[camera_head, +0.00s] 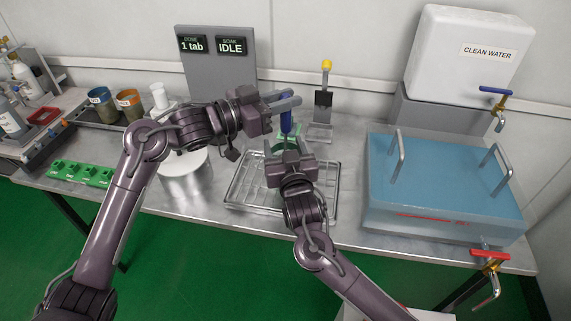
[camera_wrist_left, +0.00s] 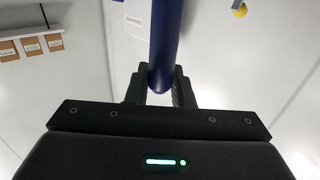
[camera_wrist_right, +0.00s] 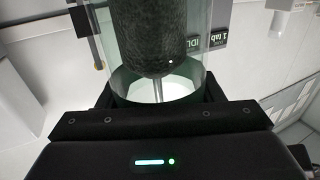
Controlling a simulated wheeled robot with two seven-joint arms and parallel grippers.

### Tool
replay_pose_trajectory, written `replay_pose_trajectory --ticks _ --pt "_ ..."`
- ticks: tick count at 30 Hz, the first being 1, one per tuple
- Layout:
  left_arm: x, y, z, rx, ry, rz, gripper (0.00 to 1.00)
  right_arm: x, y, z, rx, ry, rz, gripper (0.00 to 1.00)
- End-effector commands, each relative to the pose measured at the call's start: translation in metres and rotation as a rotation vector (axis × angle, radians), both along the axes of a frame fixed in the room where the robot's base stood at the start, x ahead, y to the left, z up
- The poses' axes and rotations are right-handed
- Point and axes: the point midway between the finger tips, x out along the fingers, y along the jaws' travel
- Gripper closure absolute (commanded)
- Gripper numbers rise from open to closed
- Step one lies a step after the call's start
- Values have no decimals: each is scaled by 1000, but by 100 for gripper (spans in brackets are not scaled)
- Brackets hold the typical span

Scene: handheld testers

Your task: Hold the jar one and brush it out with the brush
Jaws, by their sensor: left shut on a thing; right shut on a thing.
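My left gripper (camera_head: 284,104) is shut on the blue handle of the brush (camera_head: 286,121), near its upper end. The handle stands about upright; it also fills the middle of the left wrist view (camera_wrist_left: 166,35). My right gripper (camera_wrist_right: 158,95) is shut on a clear greenish jar (camera_wrist_right: 198,50), presumably jar one, below the left gripper and above the wire rack. In the right wrist view the brush's dark bristle head (camera_wrist_right: 150,35) shows between the jar's glass walls, inside it, with a thin stem through the round opening. In the head view my right gripper hides most of the jar.
The wire rack (camera_head: 238,196) lies beneath the grippers. A blue-water basin (camera_head: 440,180) with metal handles and the clean water tank (camera_head: 465,65) stand at right. Two murky jars (camera_head: 103,104) (camera_head: 129,103), a white round vessel (camera_head: 186,182) and a green rack (camera_head: 82,173) are at left.

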Motion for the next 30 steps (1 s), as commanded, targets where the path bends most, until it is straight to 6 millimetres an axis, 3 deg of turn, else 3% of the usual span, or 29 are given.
replay_pose_trajectory --ticks 20,30 --pt "-6 0 1 0 -1 0 100 0 0 0 0 1 0 68" --pt "-6 0 26 -1 -3 0 100 0 0 0 0 1 0 68"
